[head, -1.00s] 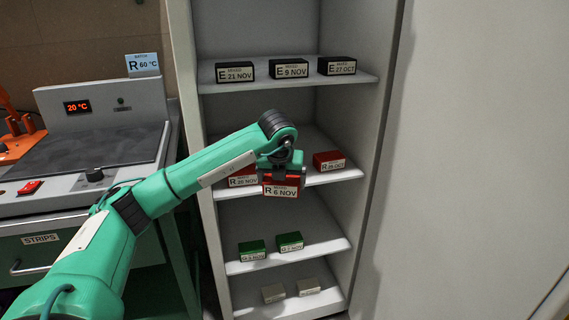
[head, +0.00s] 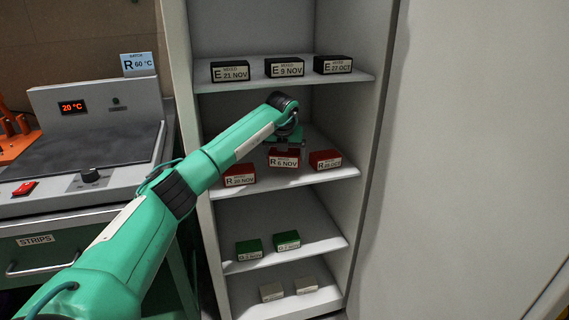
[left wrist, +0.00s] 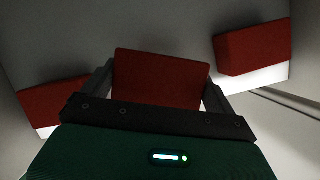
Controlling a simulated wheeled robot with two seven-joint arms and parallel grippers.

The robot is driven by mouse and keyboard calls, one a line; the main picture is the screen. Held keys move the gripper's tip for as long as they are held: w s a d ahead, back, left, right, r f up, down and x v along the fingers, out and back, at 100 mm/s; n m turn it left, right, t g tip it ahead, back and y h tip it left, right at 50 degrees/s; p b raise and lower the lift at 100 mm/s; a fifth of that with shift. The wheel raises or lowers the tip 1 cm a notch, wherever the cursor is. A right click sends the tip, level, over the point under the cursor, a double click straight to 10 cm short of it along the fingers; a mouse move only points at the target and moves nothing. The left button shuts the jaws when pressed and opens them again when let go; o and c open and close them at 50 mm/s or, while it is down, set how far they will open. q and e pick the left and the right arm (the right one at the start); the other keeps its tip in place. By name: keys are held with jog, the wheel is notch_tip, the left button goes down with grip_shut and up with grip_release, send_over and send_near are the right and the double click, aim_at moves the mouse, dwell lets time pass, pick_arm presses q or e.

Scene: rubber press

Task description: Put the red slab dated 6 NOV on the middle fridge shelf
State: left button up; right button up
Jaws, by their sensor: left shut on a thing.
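The red slab dated 6 NOV (head: 284,159) is between two other red slabs at the middle fridge shelf (head: 290,179). My left gripper (head: 285,148) is shut on it from above and behind its label. In the left wrist view the slab (left wrist: 161,78) sits between the two fingers. I cannot tell whether its underside touches the shelf. The red slab dated 26 NOV (head: 239,176) is to its left, and another red slab with an OCT date (head: 325,160) is to its right. My right gripper is not in view.
Black slabs (head: 285,67) stand on the shelf above, close over my left wrist. Green slabs (head: 286,241) and grey slabs (head: 306,285) are on lower shelves. The fridge side walls bound the space. A press (head: 95,140) stands to the left.

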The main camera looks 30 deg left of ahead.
aim_at(285, 162)
pick_arm(q)
notch_tip(285, 162, down, 3)
jog(key=shift+f, duration=0.25)
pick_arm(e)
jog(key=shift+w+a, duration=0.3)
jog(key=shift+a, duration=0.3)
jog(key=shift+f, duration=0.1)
pick_arm(q)
jog(key=o, duration=0.9)
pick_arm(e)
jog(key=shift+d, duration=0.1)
